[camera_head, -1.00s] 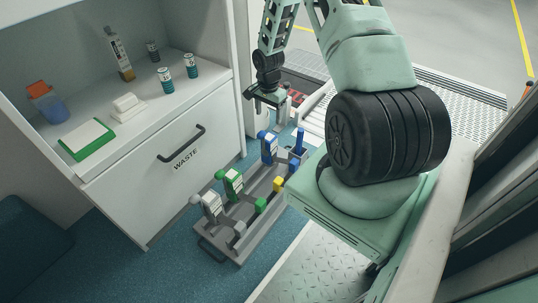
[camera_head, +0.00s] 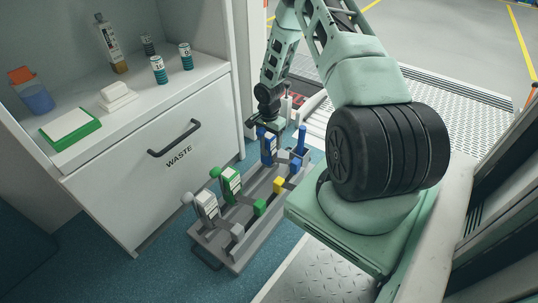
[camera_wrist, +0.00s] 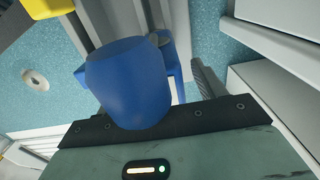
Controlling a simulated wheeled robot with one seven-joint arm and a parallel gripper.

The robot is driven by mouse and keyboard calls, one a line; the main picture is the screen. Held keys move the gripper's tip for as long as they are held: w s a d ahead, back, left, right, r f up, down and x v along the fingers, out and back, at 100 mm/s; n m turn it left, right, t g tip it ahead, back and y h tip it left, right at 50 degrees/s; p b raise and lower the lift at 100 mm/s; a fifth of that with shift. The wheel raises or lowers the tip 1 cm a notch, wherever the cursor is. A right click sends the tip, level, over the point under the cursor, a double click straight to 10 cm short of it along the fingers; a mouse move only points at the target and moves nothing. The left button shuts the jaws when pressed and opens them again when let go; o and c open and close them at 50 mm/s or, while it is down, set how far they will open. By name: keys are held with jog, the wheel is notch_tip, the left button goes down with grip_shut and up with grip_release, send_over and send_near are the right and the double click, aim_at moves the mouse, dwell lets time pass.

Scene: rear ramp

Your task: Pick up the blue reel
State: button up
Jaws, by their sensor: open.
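The blue reel (camera_head: 268,149), blue with a white labelled face, stands upright at the far end of the grey rack (camera_head: 232,262) on the floor. My gripper (camera_head: 263,122) is open, pointing down right above the reel's blue top. In the wrist view the blue reel (camera_wrist: 130,85) fills the middle, close in front of the gripper's dark front edge. One dark finger shows to the right of the blue part; the other finger is hidden. I cannot tell whether the gripper touches the reel.
A green reel (camera_head: 229,184) and a grey reel (camera_head: 206,206) stand nearer in the rack. A blue post (camera_head: 302,139) and a yellow block (camera_head: 280,185) are on its right side. The WASTE cabinet (camera_head: 150,185) stands close on the left. Blue floor lies in front.

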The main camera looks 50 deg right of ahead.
jog(key=shift+f, duration=0.35)
grip_shut()
jog(key=shift+r, duration=0.1)
notch_tip(320, 180, up, 10)
jog(key=p, duration=0.5)
jog(key=shift+r+p, duration=0.15)
jog(key=shift+p, duration=0.25)
